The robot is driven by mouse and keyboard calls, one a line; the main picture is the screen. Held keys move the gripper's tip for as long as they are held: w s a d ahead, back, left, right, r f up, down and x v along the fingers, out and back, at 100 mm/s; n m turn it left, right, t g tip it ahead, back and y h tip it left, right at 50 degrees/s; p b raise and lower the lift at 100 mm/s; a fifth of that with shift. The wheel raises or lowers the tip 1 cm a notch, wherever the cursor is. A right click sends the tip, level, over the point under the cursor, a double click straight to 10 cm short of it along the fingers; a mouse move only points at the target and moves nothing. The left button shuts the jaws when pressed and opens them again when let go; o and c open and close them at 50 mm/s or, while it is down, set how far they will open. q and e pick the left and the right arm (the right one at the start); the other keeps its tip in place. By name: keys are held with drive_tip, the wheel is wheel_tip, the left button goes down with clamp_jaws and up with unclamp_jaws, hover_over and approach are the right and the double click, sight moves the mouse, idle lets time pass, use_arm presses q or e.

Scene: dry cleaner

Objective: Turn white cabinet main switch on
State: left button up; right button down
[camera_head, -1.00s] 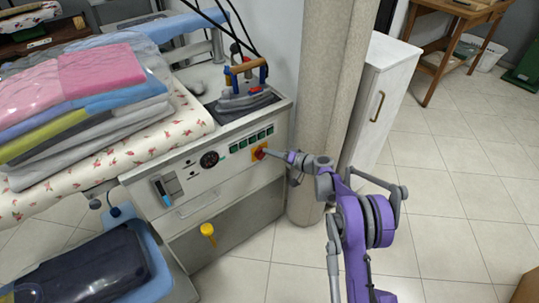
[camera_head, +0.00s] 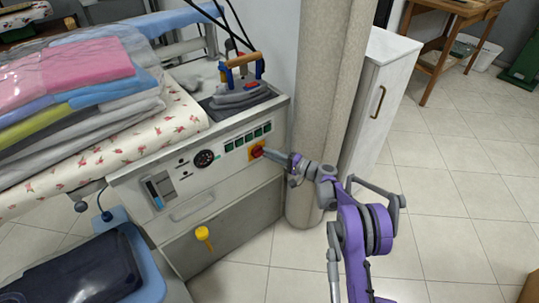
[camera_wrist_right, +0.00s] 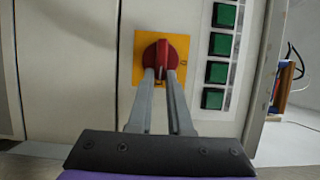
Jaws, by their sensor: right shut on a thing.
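The white cabinet (camera_head: 228,198) stands under the ironing board. Its main switch is a red rotary knob (camera_wrist_right: 164,50) on a yellow plate (camera_wrist_right: 141,71); the knob also shows small in the head view (camera_head: 256,151). My right gripper (camera_head: 266,152) reaches the cabinet front from the right. In the right wrist view its two grey fingers (camera_wrist_right: 161,75) are shut on the lower part of the red knob. The knob's handle looks roughly upright there, and the fingers hide its lower end. My left gripper is not in view.
Green buttons (camera_wrist_right: 219,71) run beside the switch. An iron (camera_head: 240,88) rests on the cabinet top. Folded, wrapped clothes (camera_head: 70,80) lie on the floral board at left. A beige column (camera_head: 325,110) and a tall white cupboard (camera_head: 375,105) stand close by my right arm.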

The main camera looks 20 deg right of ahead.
idle(0.4)
drive_tip(key=c, duration=0.8)
unclamp_jaws()
drive_tip(key=shift+c, duration=0.2)
drive_tip(key=p+v, duration=0.1)
drive_tip(key=v, duration=0.9)
drive_tip(key=shift+s+d, duration=0.3)
